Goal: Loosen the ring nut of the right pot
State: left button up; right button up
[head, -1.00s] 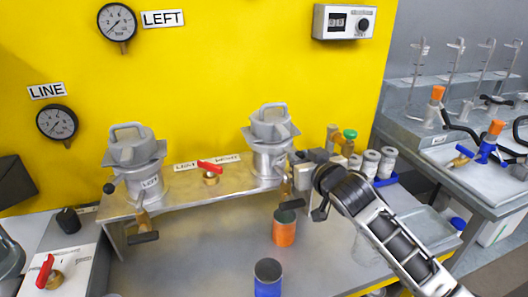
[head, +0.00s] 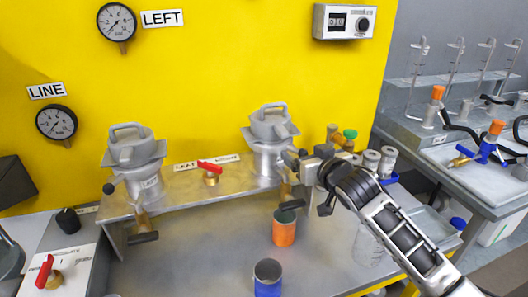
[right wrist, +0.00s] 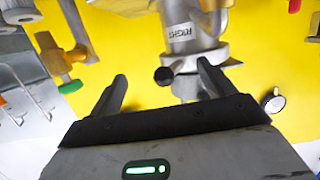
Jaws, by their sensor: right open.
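The right pot (head: 268,158) is a grey metal vessel with a lidded, handled top, standing on the raised metal shelf. In the right wrist view its body (right wrist: 188,25) carries an upside-down RIGHT label. A metal flange or collar (right wrist: 190,62) and a black knob (right wrist: 163,75) show beside the label; I cannot tell which part is the ring nut. My right gripper (head: 296,164) is beside the pot's right side. In the right wrist view my right gripper (right wrist: 162,71) is open, fingers apart, the knob appearing between the tips. No contact is clear. My left gripper is out of view.
The left pot (head: 136,165) stands on the same shelf, with a red-handled valve (head: 210,174) between. Bottles and several jars (head: 371,162) crowd behind my right arm. The yellow wall (head: 220,70) closes the back.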

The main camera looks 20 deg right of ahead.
jog(key=v, duration=0.7)
dwell(0.3)
jog(key=shift+a, duration=0.1)
dwell(0.3)
jog(key=s+a+f+n+g, duration=0.1)
jog(key=s+a+f+g, duration=0.2)
jog(key=s+f+g, duration=0.8)
jog(key=s+a+f+g, duration=0.1)
jog(key=s+a+f, duration=0.2)
jog(key=s+f, duration=0.95)
jog(key=a+f+n+t+y, duration=0.1)
jog(key=a+f+t, duration=0.4)
jog(key=t, duration=0.1)
jog(key=shift+w+t+y, duration=0.25)
jog(key=shift+t+y, duration=0.05)
jog(key=shift+y, duration=0.1)
